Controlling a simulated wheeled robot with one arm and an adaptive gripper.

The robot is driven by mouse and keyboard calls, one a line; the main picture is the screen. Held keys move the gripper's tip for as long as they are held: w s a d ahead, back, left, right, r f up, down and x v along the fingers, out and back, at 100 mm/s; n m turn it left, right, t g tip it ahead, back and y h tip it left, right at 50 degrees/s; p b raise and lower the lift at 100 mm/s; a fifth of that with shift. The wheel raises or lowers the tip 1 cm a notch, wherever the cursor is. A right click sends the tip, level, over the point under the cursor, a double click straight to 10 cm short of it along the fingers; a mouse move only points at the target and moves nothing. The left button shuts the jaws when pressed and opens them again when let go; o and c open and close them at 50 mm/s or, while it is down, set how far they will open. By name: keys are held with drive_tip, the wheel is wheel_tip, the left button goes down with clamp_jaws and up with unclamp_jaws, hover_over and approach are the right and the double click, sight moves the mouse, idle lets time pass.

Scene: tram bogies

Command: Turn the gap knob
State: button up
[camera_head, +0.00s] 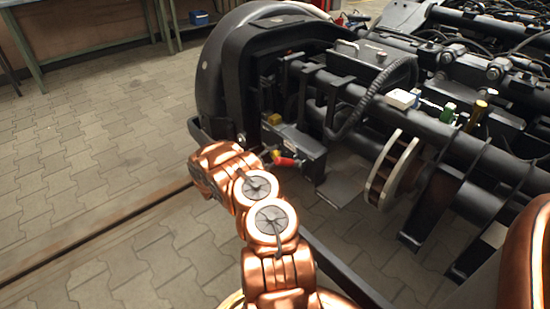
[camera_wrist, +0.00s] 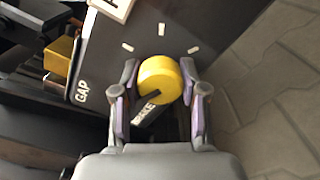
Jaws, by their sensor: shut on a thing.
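The gap knob is a round yellow knob (camera_wrist: 160,79) with a dark pointer, on a dark panel (camera_wrist: 115,60) with several white tick marks and the printed word "GAP" in the wrist view. My gripper (camera_wrist: 162,88) is shut on the knob, with one finger on its left side and one on its right. The pointer aims down and left in the wrist view and partly covers other lettering. In the head view my copper-coloured arm reaches to the grey box at the bogie's near end. The fingers and the knob in their grip cannot be made out there.
A second yellow block (camera_wrist: 60,56) sits left of the panel in the wrist view. A red part (camera_head: 286,162) shows beside my arm in the head view. The black bogie frame, a brake disc (camera_head: 392,170) and pipes lie to the right. Paved floor (camera_head: 90,140) is clear at left.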

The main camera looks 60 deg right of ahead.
drive_tip(key=shift+m, duration=0.6)
drive_tip(key=shift+b, duration=0.3)
drive_tip(key=o, duration=1.1)
drive_tip(key=shift+o, duration=0.2)
drive_tip(key=v, duration=1.2)
drive_tip(key=shift+s, duration=0.1)
